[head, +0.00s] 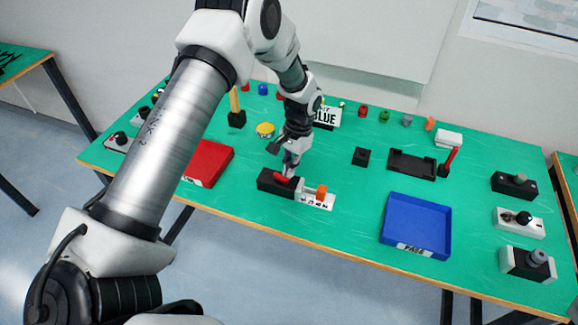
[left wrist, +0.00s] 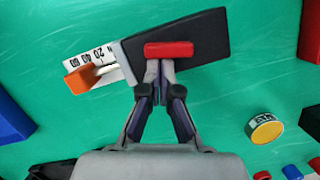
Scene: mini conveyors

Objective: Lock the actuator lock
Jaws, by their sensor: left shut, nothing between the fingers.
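The actuator is a black block (head: 265,181) with a red lock bar on top (head: 284,179) and a white scale plate (head: 314,201) with an orange slider knob (head: 321,191) on its right. In the left wrist view the red bar (left wrist: 169,49) lies lengthwise on the black body (left wrist: 205,40), with the orange knob (left wrist: 78,82) and scale on the left. My left gripper (head: 288,171) is shut and empty. Its fingertips (left wrist: 160,65) are at the red bar's near edge; whether they touch it cannot be told. My right gripper is not in view.
A red tray (head: 208,163) lies left of the actuator and a blue tray (head: 416,226) marked PASS lies right. A yellow round thing (head: 265,129) and a black cube (head: 361,156) stand behind. Several switch boxes line the right edge. Green table is free around the actuator's front.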

